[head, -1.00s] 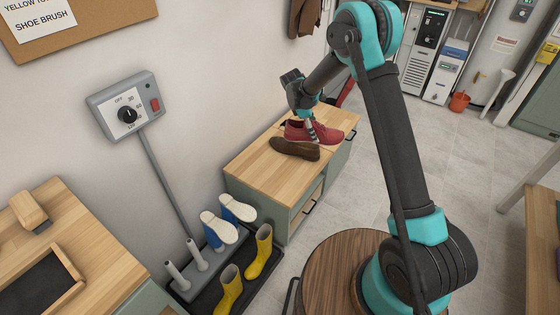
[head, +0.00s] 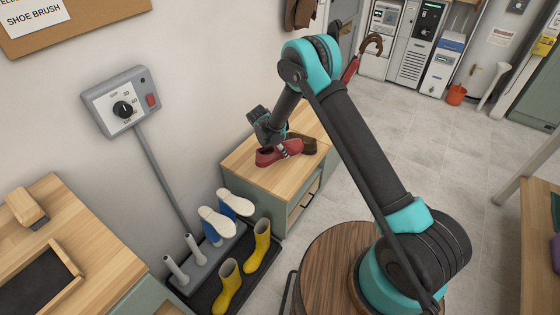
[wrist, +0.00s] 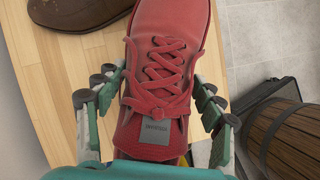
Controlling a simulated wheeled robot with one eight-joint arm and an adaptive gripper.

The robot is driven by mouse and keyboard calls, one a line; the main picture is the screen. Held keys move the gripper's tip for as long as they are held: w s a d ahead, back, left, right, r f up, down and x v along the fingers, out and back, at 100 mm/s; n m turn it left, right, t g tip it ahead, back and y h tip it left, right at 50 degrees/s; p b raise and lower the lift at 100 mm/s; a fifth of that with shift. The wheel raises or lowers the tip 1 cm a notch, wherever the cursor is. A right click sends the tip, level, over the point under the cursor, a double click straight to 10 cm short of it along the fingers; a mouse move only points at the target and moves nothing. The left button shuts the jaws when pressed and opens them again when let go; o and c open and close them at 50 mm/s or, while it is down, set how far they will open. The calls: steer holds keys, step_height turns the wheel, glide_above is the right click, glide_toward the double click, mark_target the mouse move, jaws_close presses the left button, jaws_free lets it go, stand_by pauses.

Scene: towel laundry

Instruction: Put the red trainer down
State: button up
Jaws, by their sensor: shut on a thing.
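The red trainer (head: 268,157) is in my gripper (head: 284,147), over the left part of the wooden cabinet top (head: 247,174). In the wrist view the trainer (wrist: 158,85) runs up the picture, laces and grey tongue label facing the camera. The fingers of my gripper (wrist: 155,105) close on both its sides. I cannot tell whether its sole touches the wood. A brown shoe (head: 308,144) lies just behind and right of it, partly hidden; it also shows at the top left of the wrist view (wrist: 80,12).
A boot rack (head: 210,270) with yellow boots (head: 262,240) and upturned white-soled shoes (head: 218,222) stands left of the cabinet. The wall is close behind. The cabinet top's front left area is bare. A red umbrella (head: 352,66) stands beyond the cabinet.

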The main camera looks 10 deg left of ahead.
step_height(320, 180, down, 7)
steer(key=shift+f, duration=0.15)
steer(key=o, duration=1.4)
steer(key=shift+c, duration=0.2)
steer(key=v, duration=1.2)
